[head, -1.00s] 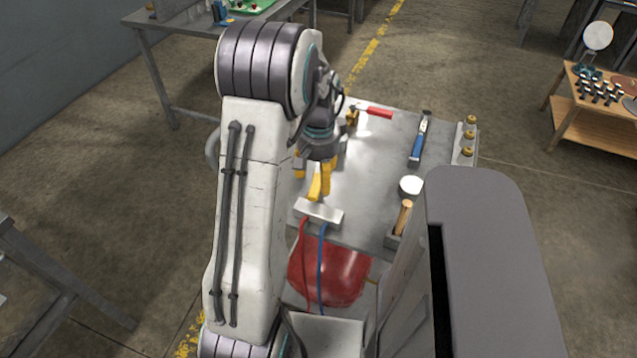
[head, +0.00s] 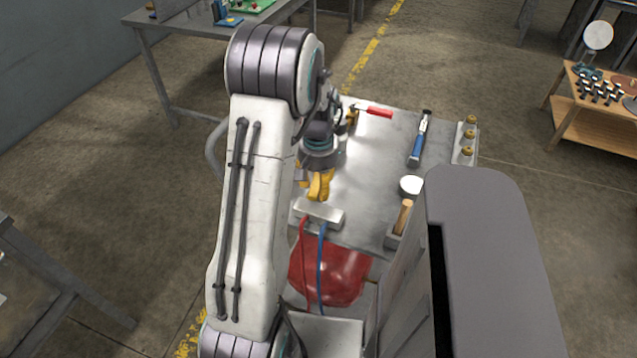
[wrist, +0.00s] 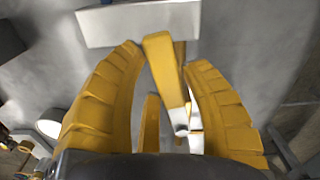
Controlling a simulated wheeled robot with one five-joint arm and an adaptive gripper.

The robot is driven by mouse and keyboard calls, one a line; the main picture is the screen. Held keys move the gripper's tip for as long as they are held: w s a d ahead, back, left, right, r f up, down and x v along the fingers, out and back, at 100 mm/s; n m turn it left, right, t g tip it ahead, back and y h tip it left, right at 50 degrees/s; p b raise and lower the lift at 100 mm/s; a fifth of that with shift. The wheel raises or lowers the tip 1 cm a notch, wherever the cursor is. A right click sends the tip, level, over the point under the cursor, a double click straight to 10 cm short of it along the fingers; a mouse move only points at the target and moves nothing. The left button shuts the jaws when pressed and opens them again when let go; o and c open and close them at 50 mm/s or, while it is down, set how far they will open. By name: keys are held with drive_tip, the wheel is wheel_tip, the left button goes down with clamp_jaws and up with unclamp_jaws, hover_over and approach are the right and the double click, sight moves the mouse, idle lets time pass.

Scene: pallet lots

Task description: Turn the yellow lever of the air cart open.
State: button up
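The air cart's grey metal top (head: 375,165) lies in the middle of the head view. The yellow lever (wrist: 163,65) stands out in the wrist view, running from near the pale metal block (wrist: 140,23) down between my fingers. My gripper (head: 318,190) is low over the cart's near left part, just behind the block. In the head view lever and fingers blend together in one yellow cluster.
Red (head: 304,260) and blue (head: 321,265) hoses hang from the block over a red tank (head: 345,275). The cart's middle is clear.

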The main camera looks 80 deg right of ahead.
clamp_jaws()
drive_tip(key=shift+w+m+b, duration=0.4)
drive_tip(key=shift+w+m, duration=0.45)
drive_tip(key=shift+m, duration=0.35)
drive_tip(key=shift+o, duration=2.4)
unclamp_jaws()
drive_tip(key=shift+d, duration=0.1)
wheel_tip(320, 180, up, 12)
